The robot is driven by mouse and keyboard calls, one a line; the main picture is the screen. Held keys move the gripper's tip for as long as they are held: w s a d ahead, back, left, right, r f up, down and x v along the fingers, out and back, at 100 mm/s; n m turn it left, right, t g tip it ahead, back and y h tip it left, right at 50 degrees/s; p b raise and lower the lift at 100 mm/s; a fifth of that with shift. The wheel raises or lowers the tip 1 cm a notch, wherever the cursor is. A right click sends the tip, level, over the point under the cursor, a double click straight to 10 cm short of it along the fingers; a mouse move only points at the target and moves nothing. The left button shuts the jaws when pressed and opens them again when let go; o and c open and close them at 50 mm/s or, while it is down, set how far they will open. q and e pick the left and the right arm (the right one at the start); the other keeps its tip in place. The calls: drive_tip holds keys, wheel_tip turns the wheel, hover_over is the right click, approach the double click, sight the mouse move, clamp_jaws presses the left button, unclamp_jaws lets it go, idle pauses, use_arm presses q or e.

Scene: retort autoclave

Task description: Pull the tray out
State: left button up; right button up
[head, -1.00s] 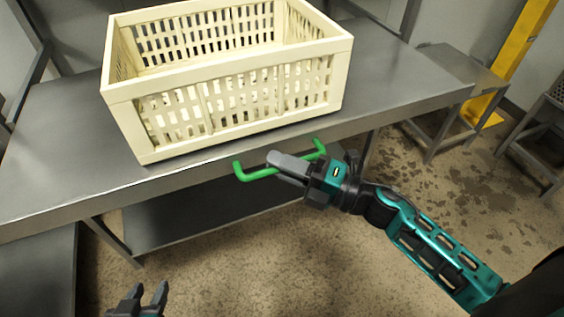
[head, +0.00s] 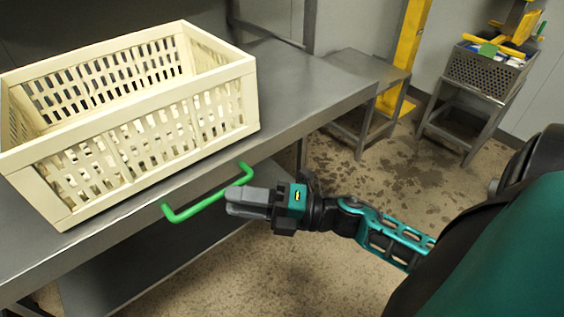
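A green U-shaped handle (head: 197,206) sticks out at the front edge of the grey metal table (head: 305,92). I cannot tell which part it is fixed to, and no separate tray shows clearly. A cream slatted crate (head: 133,150) stands on the table top behind the handle. My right gripper (head: 232,200) is at the right part of the handle, its tips overlapping the bar in the picture. Its fingers lie close together with no clear gap; the bar does not clearly show between them. My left gripper is out of view.
A dark lower shelf (head: 125,265) lies under the table. To the right are a low metal stand (head: 350,78), a yellow post (head: 408,45) and a perforated metal bin (head: 485,72) on a stand. The concrete floor in front is open.

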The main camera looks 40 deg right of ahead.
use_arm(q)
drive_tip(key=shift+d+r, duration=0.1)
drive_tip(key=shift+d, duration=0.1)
use_arm(e)
drive_tip(key=v, duration=0.7)
drive_tip(key=shift+s+d, duration=0.3)
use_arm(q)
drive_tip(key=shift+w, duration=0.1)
use_arm(e)
drive_tip(key=w+f+m+t+h+p, duration=0.35)
drive_tip(key=m+h, duration=0.65)
drive_tip(key=m, duration=0.7)
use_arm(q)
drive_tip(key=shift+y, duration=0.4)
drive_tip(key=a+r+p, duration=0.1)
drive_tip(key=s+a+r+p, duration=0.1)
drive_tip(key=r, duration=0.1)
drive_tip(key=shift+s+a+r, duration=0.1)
use_arm(e)
drive_tip(key=s+a+f+m+g+h, duration=0.2)
drive_tip(key=s+a+f+m+g, duration=0.2)
drive_tip(key=m, duration=0.5)
wheel_tip(320, 180, down, 4)
drive_tip(key=shift+s+a+r+g, duration=0.15)
drive_tip(key=shift+s+a+g, duration=0.05)
drive_tip(key=shift+a+g, duration=0.8)
drive_tip(key=shift+d, duration=0.15)
